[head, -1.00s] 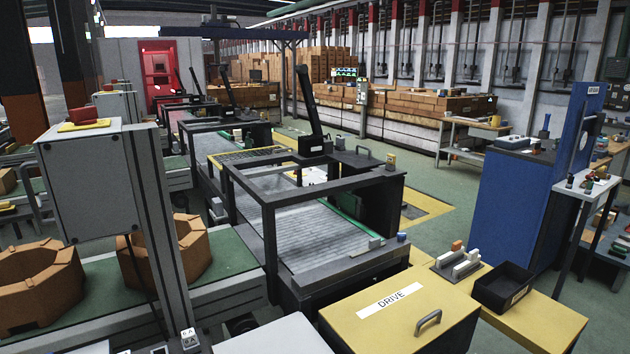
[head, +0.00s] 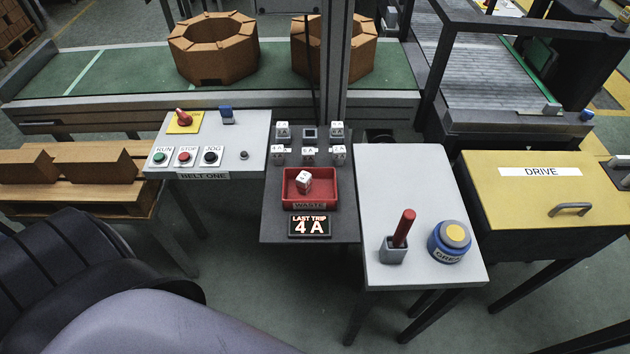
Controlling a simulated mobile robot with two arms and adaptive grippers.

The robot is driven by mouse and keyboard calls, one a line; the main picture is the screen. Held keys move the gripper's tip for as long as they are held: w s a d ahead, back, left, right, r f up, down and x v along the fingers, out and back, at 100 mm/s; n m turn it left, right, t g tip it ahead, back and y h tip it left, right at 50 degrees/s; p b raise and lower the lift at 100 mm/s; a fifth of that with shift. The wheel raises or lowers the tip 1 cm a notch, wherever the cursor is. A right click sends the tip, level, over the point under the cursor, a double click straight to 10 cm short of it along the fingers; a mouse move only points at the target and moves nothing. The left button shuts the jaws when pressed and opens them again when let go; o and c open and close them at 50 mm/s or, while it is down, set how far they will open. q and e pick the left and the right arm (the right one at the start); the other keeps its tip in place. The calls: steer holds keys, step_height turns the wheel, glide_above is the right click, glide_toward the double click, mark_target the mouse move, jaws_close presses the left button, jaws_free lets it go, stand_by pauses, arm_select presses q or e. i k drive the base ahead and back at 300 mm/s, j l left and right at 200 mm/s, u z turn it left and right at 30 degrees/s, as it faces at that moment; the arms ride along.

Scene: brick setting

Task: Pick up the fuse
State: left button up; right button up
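Several small white fuse-like blocks with dark markings stand in two rows on a dark grey panel in the middle of the head view. One white block (head: 282,130) is at the back left and another white block (head: 337,130) at the back right. Between them is a dark square socket (head: 310,134) with no white block on it. The front row includes a white block (head: 308,154). One more white block (head: 303,180) lies in a red tray (head: 290,199) labelled WASTE. The markings are too small to read surely. Neither of my grippers is in view.
A sign (head: 309,227) reads LAST TRIP 4 A. A BELT ONE control board (head: 220,150) stands left. A pale table (head: 400,185) at right holds a red-handled tool (head: 404,228) and a blue tin (head: 449,241). A yellow DRIVE cabinet (head: 510,195) stands beyond.

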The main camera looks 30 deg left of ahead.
mark_target(278, 152)
steer(key=u, duration=1.25)
